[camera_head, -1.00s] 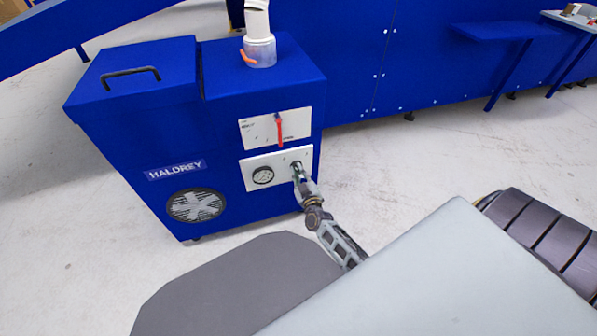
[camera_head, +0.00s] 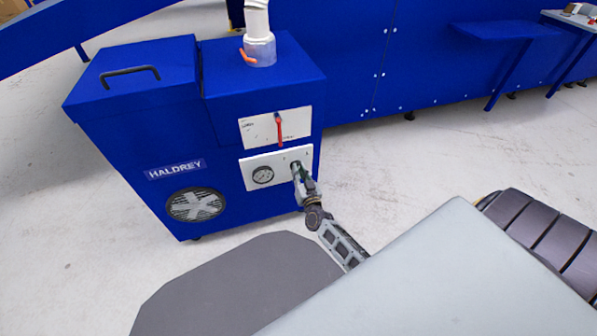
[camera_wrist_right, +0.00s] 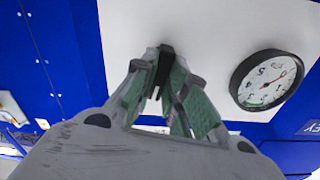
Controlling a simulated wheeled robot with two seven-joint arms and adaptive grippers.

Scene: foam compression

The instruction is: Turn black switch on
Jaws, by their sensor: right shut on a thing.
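The black switch (camera_wrist_right: 165,60) is a small dark knob on the lower white panel of the blue machine, at the right of the round gauge (camera_head: 263,175) in the head view. My right gripper (camera_head: 298,172) is at this panel and shut on the switch. In the right wrist view the green-padded fingers (camera_wrist_right: 167,82) stand on both sides of the switch and cover much of it. The switch itself is hidden by the gripper in the head view. My left gripper is not in view.
The blue machine (camera_head: 120,125) has a red lever (camera_head: 279,130) on a white plate (camera_head: 300,121) above the gripper. A white pipe (camera_head: 257,20) with an orange handle rises from its top. Open floor (camera_head: 410,150) lies to the right.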

